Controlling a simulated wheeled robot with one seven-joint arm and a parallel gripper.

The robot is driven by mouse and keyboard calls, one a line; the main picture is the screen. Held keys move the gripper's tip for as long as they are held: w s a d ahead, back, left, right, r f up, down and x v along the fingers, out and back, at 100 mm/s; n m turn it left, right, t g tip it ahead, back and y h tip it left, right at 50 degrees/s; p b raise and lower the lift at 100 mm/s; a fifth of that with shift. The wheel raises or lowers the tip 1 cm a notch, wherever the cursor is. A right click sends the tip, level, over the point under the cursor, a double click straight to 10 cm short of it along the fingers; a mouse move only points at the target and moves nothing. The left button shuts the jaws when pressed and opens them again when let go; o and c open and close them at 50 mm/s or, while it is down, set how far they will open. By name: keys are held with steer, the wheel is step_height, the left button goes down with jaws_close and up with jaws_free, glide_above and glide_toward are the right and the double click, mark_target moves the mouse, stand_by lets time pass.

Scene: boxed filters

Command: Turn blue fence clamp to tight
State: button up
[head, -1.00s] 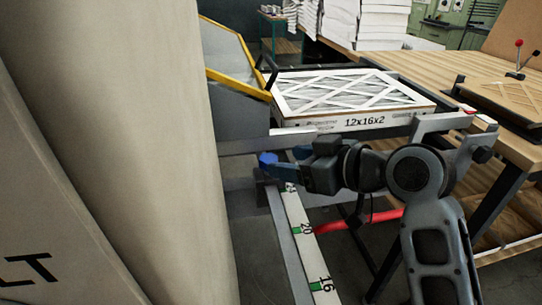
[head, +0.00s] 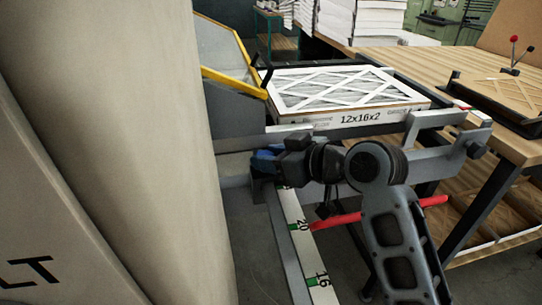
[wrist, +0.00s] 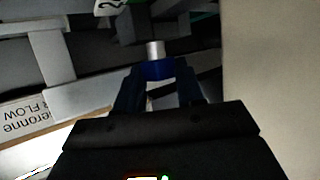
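The blue fence clamp (head: 264,154) is a blue knob at the far end of the scale rail. My gripper (head: 268,161) reaches it from the right, and its fingers hide most of the knob in the head view. In the wrist view the blue clamp (wrist: 158,70), with a silver shaft end beyond it, sits between the two fingertips of my gripper (wrist: 158,76). The fingers are spread on both sides of the knob. Whether they press on it I cannot tell.
A boxed filter marked 12x16x2 (head: 345,95) lies on the frame behind my arm. The white scale rail (head: 298,230) runs toward the front below the clamp. A red bar (head: 350,219) crosses below my arm. A wooden bench (head: 440,65) stands at the right.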

steer(key=c, duration=0.5)
steer(key=shift+a+r+m+t+h+p, duration=0.15)
steer(key=shift+m+t+h+p, duration=0.2)
steer(key=shift+p, duration=0.2)
steer(key=shift+m+t+h, duration=0.25)
steer(key=shift+m+t, duration=0.2)
steer(key=o, duration=1.1)
steer(key=shift+c, duration=0.2)
steer(key=shift+s, duration=0.1)
steer(key=v, duration=0.7)
steer(key=shift+s+d+r, duration=0.1)
steer(key=shift+s+d, duration=0.1)
steer(key=shift+d, duration=0.15)
